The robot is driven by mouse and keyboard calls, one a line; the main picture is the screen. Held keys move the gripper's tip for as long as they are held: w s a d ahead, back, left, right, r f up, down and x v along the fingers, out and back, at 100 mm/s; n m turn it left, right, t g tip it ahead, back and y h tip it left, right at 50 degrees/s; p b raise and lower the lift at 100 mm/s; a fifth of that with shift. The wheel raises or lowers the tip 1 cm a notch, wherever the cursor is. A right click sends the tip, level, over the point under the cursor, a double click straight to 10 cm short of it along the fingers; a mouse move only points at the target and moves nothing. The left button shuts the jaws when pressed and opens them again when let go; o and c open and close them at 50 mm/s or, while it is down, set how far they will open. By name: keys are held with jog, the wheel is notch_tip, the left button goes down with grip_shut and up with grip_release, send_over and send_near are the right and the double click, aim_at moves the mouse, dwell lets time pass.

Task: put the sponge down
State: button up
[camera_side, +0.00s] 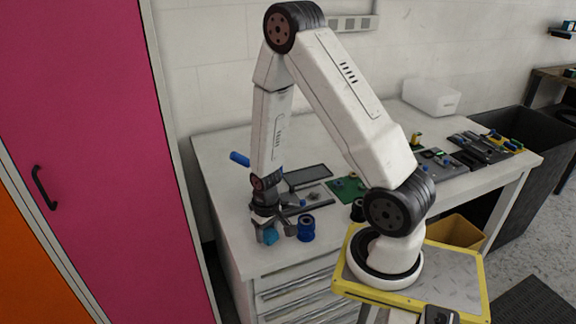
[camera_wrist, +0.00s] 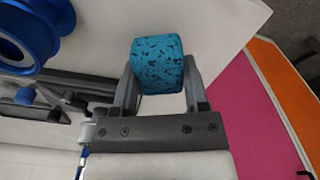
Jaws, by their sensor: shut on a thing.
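The sponge (camera_wrist: 157,64) is a blue block with dark speckles, held between the two fingers of my gripper (camera_wrist: 160,88) in the wrist view. In the side view the sponge (camera_side: 270,237) shows as a small blue patch at the tips of my gripper (camera_side: 268,232). My gripper points down over the near left part of the white workbench (camera_side: 222,165). I cannot tell whether the sponge touches the bench top.
A blue spool (camera_side: 306,228) stands just right of my gripper; it also shows in the wrist view (camera_wrist: 30,30). A dark tray (camera_side: 306,177) and a green board (camera_side: 345,189) lie behind. A pink cabinet (camera_side: 110,150) stands left of the bench.

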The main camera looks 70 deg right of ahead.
aim_at(268, 231)
jog(key=shift+f, duration=1.35)
jog(key=o, duration=1.1)
jog(key=shift+f, duration=0.1)
jog(key=shift+s+a+r, duration=0.1)
jog(key=shift+r, duration=3)
jog(key=shift+s+r, duration=0.1)
jog(key=shift+r, duration=2.95)
